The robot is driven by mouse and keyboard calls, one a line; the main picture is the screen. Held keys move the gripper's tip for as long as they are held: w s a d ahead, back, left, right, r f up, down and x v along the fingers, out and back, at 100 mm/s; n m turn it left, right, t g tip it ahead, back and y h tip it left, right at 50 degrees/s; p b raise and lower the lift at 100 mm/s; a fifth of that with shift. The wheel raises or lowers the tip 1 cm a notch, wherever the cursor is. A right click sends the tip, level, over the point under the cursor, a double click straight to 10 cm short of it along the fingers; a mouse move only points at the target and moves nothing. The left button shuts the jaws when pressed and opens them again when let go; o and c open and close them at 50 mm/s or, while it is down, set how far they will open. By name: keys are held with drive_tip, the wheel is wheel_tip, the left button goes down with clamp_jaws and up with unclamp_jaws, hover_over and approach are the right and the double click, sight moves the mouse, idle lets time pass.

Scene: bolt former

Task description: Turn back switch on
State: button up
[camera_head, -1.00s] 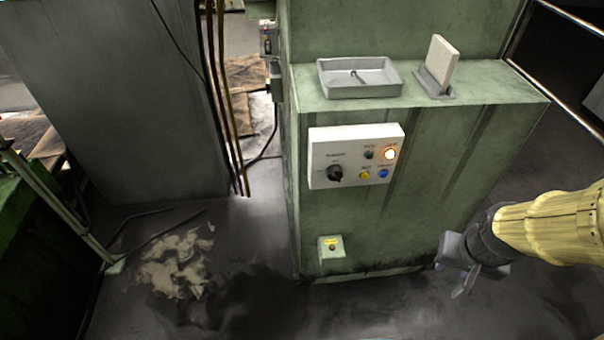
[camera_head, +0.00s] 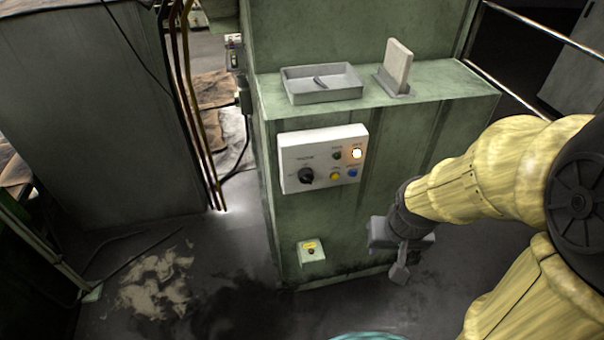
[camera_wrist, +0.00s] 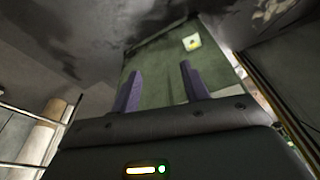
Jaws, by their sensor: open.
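A small grey switch box (camera_head: 234,56) with coloured parts is on the far left edge of the green machine (camera_head: 400,135); its setting is too small to read. On the machine's front is a white control panel (camera_head: 297,150) with a black rotary knob (camera_head: 306,176), a lit lamp (camera_head: 356,154) and small buttons. Which of these is the back switch I cannot tell. My gripper (camera_head: 392,262) is low in front of the machine, right of the panel, and touches nothing. In the wrist view its two fingers (camera_wrist: 162,85) are apart and empty, with green surface beyond.
A grey tray (camera_head: 322,84) and an upright plate in a holder (camera_head: 397,68) are on the ledge. Cables (camera_head: 188,110) hang at left. The floor in front is open.

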drive_tip(key=shift+o, duration=1.3)
drive_tip(key=shift+w+f, duration=0.2)
drive_tip(key=w+a+f+m+t+y+b, duration=0.2)
drive_tip(key=w+a+f+t+b, duration=0.3)
drive_tip(key=w+a+t, duration=0.2)
drive_tip(key=w+a+f+m+t+y+b, duration=0.2)
drive_tip(key=w+a+f+t+b, duration=0.3)
drive_tip(key=w, duration=0.7)
drive_tip(key=a+t+y+b, duration=0.1)
drive_tip(key=a+t, duration=0.1)
drive_tip(key=a, duration=0.1)
drive_tip(key=shift+a+t, duration=0.15)
drive_tip(key=shift+t, duration=0.25)
drive_tip(key=shift+f, duration=0.1)
